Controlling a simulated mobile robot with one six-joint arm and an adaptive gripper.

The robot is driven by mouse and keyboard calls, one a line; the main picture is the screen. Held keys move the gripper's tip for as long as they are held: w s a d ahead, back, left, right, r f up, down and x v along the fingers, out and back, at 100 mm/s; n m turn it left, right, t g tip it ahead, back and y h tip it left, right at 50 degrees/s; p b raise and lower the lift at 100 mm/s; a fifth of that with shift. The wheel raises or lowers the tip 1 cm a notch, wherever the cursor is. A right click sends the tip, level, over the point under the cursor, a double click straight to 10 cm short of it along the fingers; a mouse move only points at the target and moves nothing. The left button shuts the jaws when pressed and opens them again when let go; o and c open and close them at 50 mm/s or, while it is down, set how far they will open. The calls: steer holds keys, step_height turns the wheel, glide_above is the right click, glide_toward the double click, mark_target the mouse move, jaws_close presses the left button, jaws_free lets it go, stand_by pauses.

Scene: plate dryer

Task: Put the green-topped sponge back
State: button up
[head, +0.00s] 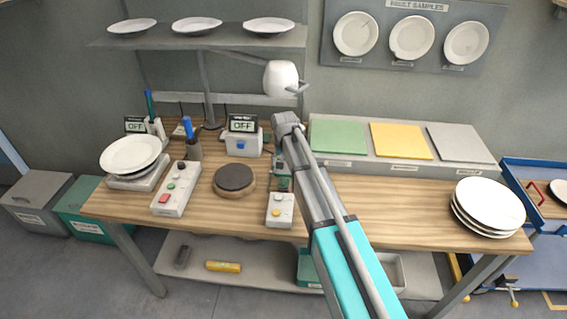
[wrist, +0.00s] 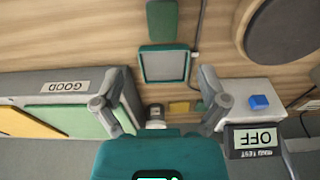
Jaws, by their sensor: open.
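A dark green block, which looks like the green-topped sponge (wrist: 162,20), lies on the wooden table at the top of the wrist view. Next to it is a square, teal-rimmed tray (wrist: 164,65) with a bare grey inside; the two are apart. My gripper (wrist: 160,88) is open and empty, its fingers spread to either side below the tray in the picture. In the head view the sponge (head: 284,183) is a small green patch beside my arm, and the arm hides most of the tray and the gripper's fingers.
A hand-test box with an OFF display (wrist: 255,138) stands close to my right finger, and the GOOD ledge (wrist: 62,87) is by my left finger. A round dark pad (head: 234,178) and a button box (head: 281,210) are near. Stacked plates (head: 490,203) stand at right.

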steer(key=s+d+g, duration=0.1)
steer(key=s+d, duration=2.1)
steer(key=s, duration=0.2)
steer(key=shift+s+d, duration=0.3)
steer(key=shift+s, duration=0.05)
